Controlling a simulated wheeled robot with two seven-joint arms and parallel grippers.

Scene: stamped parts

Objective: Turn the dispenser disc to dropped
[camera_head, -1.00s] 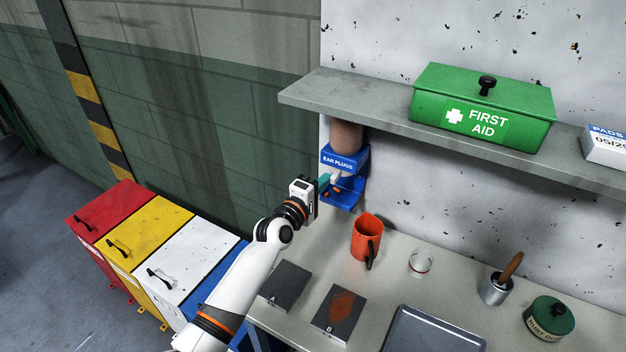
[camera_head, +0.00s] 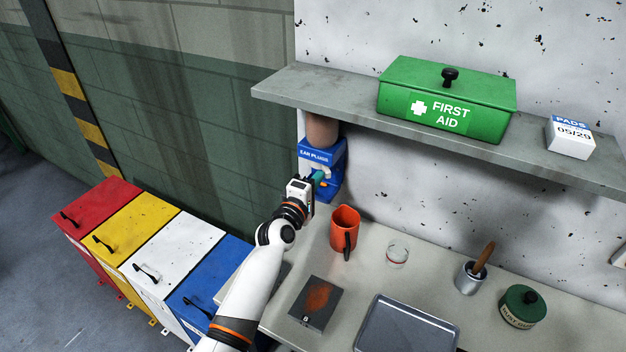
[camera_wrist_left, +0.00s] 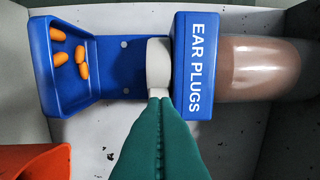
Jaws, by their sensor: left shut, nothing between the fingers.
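The blue ear plug dispenser (camera_head: 316,152) hangs on the wall under the shelf; it lies sideways in the left wrist view (camera_wrist_left: 195,95). Its white disc (camera_wrist_left: 158,62) shows between the labelled body and the open tray (camera_wrist_left: 112,92). Several orange ear plugs (camera_wrist_left: 82,70) lie in the tray. My left gripper (camera_head: 318,177) is shut and empty in front of the dispenser. In the left wrist view its green fingertips (camera_wrist_left: 158,99) meet the white part of the disc; whether they touch it I cannot tell. My right gripper is not in view.
An orange jug (camera_head: 343,228) stands on the bench just below the dispenser, close to my left gripper. The shelf (camera_head: 330,97) juts out above, carrying a green first aid box (camera_head: 490,97).

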